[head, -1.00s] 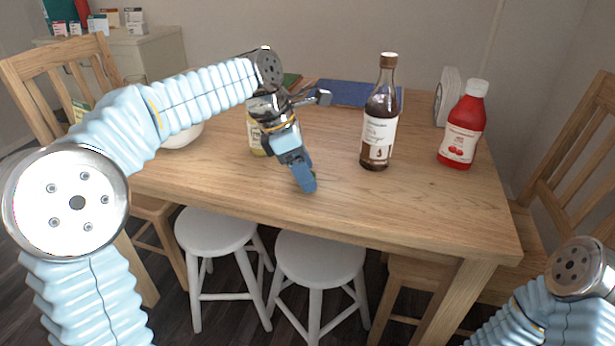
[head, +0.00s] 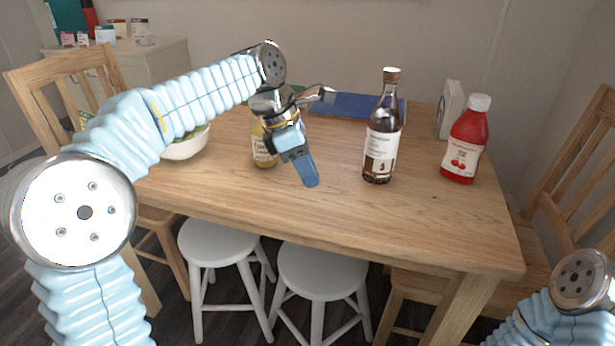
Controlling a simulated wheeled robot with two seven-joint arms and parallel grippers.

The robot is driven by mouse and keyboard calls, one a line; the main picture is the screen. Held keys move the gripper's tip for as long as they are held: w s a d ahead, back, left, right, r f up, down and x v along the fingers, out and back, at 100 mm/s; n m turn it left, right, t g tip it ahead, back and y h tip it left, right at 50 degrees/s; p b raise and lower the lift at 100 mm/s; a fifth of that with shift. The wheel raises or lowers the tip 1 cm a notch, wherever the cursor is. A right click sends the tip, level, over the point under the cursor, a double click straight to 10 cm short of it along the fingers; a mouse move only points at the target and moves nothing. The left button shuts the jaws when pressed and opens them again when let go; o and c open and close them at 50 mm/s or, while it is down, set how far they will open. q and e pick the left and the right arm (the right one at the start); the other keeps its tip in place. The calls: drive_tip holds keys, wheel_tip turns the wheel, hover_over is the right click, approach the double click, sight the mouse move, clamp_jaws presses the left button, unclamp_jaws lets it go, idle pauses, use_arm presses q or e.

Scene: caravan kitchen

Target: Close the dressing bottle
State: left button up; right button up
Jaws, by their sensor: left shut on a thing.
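A bottle with pale yellow contents and a label (head: 263,148), which looks like the dressing bottle, stands upright on the wooden table (head: 450,222). Its top is hidden behind my left gripper (head: 306,170), so I cannot see its mouth. My left gripper is in front and to the right of the bottle, above the table, fingers pointing down. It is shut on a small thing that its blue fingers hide. My right gripper is out of view; only a part of my right arm shows at the lower right.
A dark bottle with a brown cap (head: 381,135) and a red ketchup bottle (head: 466,145) stand to the right. A salad bowl (head: 186,148) is at left, a blue book or mat (head: 355,106) behind. The table's front is clear. White stools (head: 318,272) stand before it.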

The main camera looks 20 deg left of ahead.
use_arm(q)
drive_tip(key=s+r, duration=1)
drive_tip(key=s, duration=0.4)
drive_tip(key=shift+a, duration=0.1)
